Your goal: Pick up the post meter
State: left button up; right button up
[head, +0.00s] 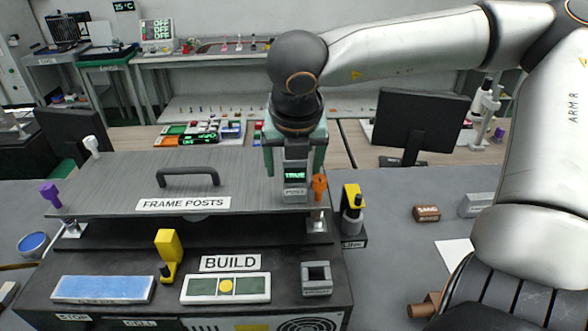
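The post meter (295,181) is a small grey upright box with a green display reading "TRUE" and a "POST" label. It is at the front right of the grey plate (125,170), just left of an orange post (319,186). My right gripper (295,160) comes down over it from above, with one greenish finger on each side. The fingers look spread wider than the meter, with gaps beside it. The meter's top is partly hidden by the gripper. My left gripper is not in view.
The plate, labelled "FRAME POSTS", has a dark handle (188,176) and white and purple corner posts. Yellow-and-black lever fixtures (168,254) (352,208) stand in front and to the right. A grey holder (316,278) sits at the front right. Monitors stand behind.

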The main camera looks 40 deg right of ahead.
grip_shut()
dwell(0.4)
